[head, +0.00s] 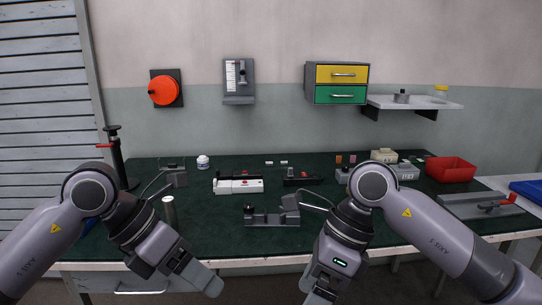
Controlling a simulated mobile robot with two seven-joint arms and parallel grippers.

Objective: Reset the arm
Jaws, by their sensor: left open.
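My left gripper (196,279) is low in the head view, in front of the table's front edge. It points down and to the right, is open, and has nothing visible in it. My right gripper (320,289) hangs at the bottom, right of centre, also in front of the table edge. It points down, and its tips are at or past the bottom of the picture, so its opening does not show clearly. Both arms come in bent from the lower corners. Neither gripper touches any object on the table.
Yellow and green drawers (337,84) hang on the wall. The table's front strip is mostly clear.

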